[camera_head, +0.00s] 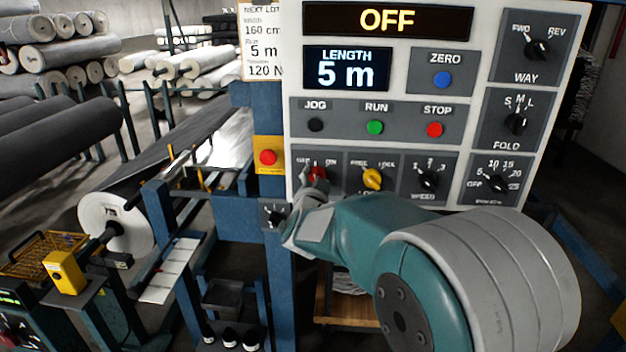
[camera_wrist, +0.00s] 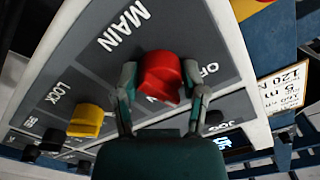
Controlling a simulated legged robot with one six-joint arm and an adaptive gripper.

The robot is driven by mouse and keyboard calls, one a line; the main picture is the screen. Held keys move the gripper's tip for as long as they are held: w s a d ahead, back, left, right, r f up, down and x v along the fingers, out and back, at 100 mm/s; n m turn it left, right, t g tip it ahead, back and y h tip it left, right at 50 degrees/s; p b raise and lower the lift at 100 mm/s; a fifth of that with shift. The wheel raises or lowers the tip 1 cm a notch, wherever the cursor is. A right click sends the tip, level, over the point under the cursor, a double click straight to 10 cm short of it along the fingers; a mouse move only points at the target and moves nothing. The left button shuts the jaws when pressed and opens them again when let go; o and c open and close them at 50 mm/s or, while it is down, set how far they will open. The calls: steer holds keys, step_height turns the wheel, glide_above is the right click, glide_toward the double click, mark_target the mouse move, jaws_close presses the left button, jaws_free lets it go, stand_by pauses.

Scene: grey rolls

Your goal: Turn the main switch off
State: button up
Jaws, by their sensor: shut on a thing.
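The main switch is a red rotary knob (camera_wrist: 160,76) under the "MAIN" label in the wrist view. In the head view the red knob (camera_head: 318,173) shows at the lower left of the control panel (camera_head: 398,85), partly hidden by my gripper. My gripper (camera_wrist: 163,88) has one finger on each side of the red knob and is shut on it. In the head view my gripper (camera_head: 316,186) reaches the panel from below. The knob's pointer is partly covered, so its exact setting is hard to read. The top display (camera_head: 387,20) reads "OFF".
A yellow knob (camera_head: 373,179) sits right of the main switch, with black knobs (camera_head: 428,180) beyond it. JOG, RUN and STOP buttons (camera_head: 375,127) are just above. A red button on a yellow box (camera_head: 268,157) is close on the left. Fabric rolls (camera_head: 60,140) lie further left.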

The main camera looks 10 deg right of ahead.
steer(key=n, duration=0.4)
steer(key=shift+d+r, duration=0.2)
steer(key=shift+n, duration=1.4)
steer(key=shift+w+a+r, duration=0.1)
steer(key=o, duration=1.2)
steer(key=shift+c, duration=0.2)
steer(key=shift+f, duration=0.2)
steer(key=v, duration=1.2)
steer(key=shift+a, duration=0.1)
